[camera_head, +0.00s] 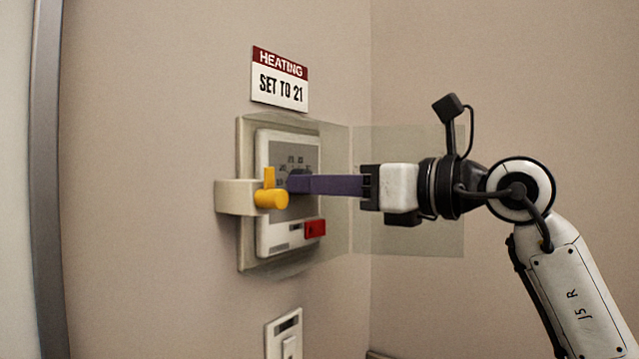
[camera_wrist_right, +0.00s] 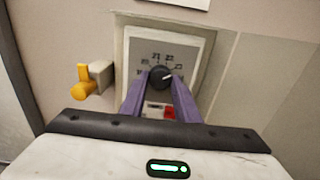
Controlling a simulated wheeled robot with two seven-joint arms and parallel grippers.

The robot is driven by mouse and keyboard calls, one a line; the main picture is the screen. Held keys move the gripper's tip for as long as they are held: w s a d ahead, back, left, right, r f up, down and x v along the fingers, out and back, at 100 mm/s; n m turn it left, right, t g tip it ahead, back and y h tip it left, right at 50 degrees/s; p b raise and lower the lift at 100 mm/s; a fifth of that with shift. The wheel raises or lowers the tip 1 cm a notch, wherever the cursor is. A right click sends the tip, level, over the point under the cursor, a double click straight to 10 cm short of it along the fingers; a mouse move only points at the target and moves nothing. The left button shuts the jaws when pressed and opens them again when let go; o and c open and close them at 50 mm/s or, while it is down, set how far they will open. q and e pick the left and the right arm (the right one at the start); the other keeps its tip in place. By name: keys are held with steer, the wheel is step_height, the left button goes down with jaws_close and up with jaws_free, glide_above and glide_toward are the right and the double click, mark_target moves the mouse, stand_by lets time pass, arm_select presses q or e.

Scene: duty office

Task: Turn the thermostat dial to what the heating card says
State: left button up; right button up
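The heating card (camera_head: 280,77) on the wall reads "HEATING SET TO 21". Below it the white thermostat (camera_head: 273,236) sits on a beige backplate. Its dark round dial (camera_wrist_right: 160,76) shows in the right wrist view, with small numbers around it, two near the top looking like 21 and 22. In the head view the fingers mostly hide the dial. My left gripper is out of view.
A clear cover (camera_head: 415,235) stands swung open to the right, behind my right gripper. A yellow handle (camera_head: 270,198) on a beige block juts out at the thermostat's left. A red part (camera_head: 315,228) is at its lower right. A wall switch (camera_head: 284,335) is below.

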steer(key=shift+c, duration=1.1)
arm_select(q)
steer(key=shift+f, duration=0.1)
arm_select(e)
steer(key=shift+n, duration=0.3)
arm_select(q)
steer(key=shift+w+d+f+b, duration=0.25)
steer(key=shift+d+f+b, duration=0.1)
steer(key=shift+b, duration=0.6)
arm_select(e)
steer(key=shift+w+n, duration=0.1)
steer(key=shift+n, duration=6.5)
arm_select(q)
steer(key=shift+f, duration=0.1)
arm_select(e)
steer(key=shift+n, duration=0.3)
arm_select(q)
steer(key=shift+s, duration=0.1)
arm_select(e)
steer(key=o, duration=1)
